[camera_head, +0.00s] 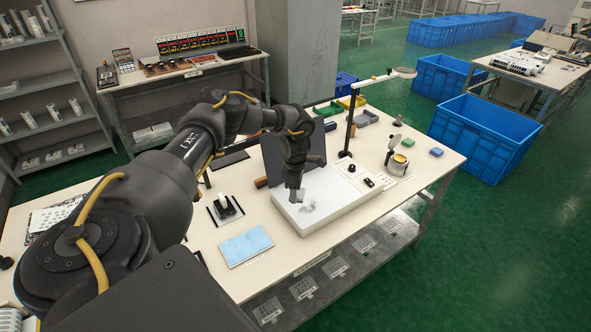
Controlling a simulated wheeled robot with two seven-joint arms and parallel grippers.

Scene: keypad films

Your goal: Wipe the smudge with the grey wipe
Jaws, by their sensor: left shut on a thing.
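My left gripper (294,188) comes in from the left and points down over a white flat-topped box (341,200) on the workbench. It is shut on a small grey wipe (298,196), partly hidden by the fingers. The wipe is at or just above the box top; I cannot tell if it touches. A faint grey smudge (309,209) shows on the white top, just below and right of the wipe. My right gripper is not in view.
A dark panel (312,150) stands behind the box. A light blue pad (246,246) and a small stand with a white piece (224,208) are to the left. A magnifier lamp (352,125) rises behind. A round tin (398,163) is at the right.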

